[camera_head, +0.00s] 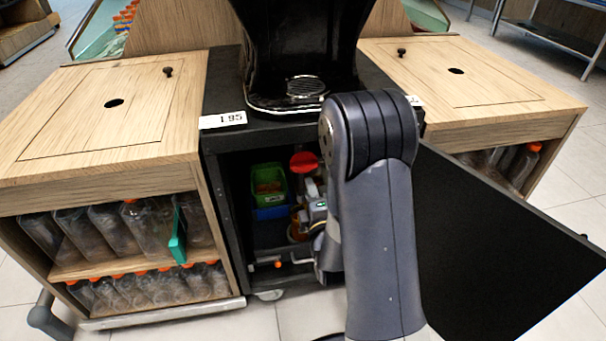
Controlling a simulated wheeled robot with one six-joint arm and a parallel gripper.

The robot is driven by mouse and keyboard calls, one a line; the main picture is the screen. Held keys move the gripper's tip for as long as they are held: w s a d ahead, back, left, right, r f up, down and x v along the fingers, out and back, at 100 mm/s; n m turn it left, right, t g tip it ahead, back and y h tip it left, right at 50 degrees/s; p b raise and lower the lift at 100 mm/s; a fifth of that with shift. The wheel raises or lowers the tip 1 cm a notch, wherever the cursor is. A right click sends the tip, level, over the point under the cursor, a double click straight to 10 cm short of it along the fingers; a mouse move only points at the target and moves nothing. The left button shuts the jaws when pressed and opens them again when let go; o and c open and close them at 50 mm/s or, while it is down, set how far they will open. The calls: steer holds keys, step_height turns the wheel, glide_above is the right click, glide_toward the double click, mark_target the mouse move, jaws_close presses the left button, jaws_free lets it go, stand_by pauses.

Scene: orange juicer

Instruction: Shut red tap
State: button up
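A red part that looks like the tap handle (304,161) shows inside the open black cabinet (235,190), below the black juicer (300,50). What it is mounted on is mostly hidden. My arm reaches into the cabinet from the front and covers its right half. My gripper (312,215) is partly visible just below the red part, mostly hidden behind my arm. I cannot tell whether it touches anything or whether its fingers are open.
The black cabinet door (490,245) stands open on the right. Green and blue crates (268,187) sit inside at the left. Wooden counters with bottles (110,125) flank the cabinet. A small orange knob (278,264) shows low inside. Tiled floor in front is clear.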

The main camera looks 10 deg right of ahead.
mark_target(303, 169)
steer(key=w+b, duration=0.2)
steer(key=w, duration=0.8)
steer(key=shift+w, duration=0.4)
steer(key=shift+s, duration=0.1)
steer(key=shift+s, duration=0.25)
steer(key=s+p, duration=0.2)
steer(key=s, duration=0.8)
steer(key=w+b, duration=0.2)
steer(key=w, duration=0.8)
steer(key=shift+w, duration=0.4)
steer(key=m, duration=0.3)
steer(key=shift+r, duration=0.15)
steer(key=shift+s+d+r+m, duration=0.1)
steer(key=shift+m, duration=2)
